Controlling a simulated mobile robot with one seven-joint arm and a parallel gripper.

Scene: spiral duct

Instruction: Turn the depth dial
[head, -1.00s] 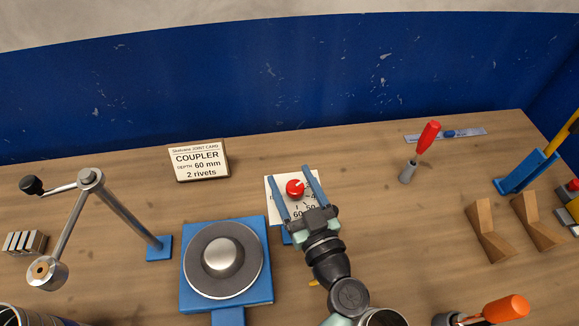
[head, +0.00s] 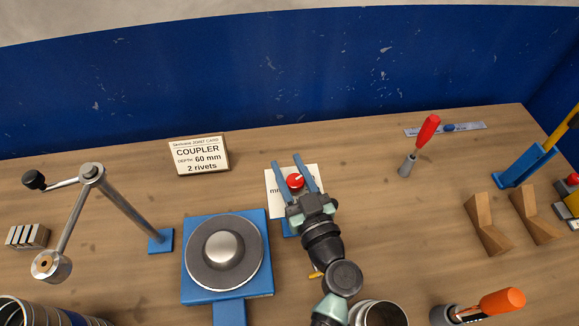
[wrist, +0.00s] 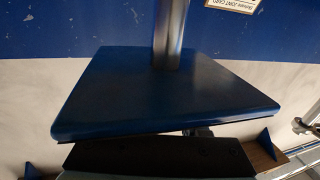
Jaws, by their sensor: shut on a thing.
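The depth dial is a small red knob (head: 295,181) on a white scale plate (head: 311,176) at the middle of the bench in the head view. My gripper (head: 293,162) reaches over the plate from the front, and its two blue fingers are shut on the red knob, one on each side. The fingers and gripper body hide most of the scale numbers, so the dial's setting cannot be read. The wrist view is filled by a dark blue slab and a dark edge; the knob does not show there.
A card (head: 199,156) reads coupler, depth 60 mm, 2 rivets. A blue block with a round metal disc (head: 225,257) stands just left of my arm. A crank stand (head: 125,205) is farther left. A red-handled tool (head: 428,130) stands right, with clear bench between.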

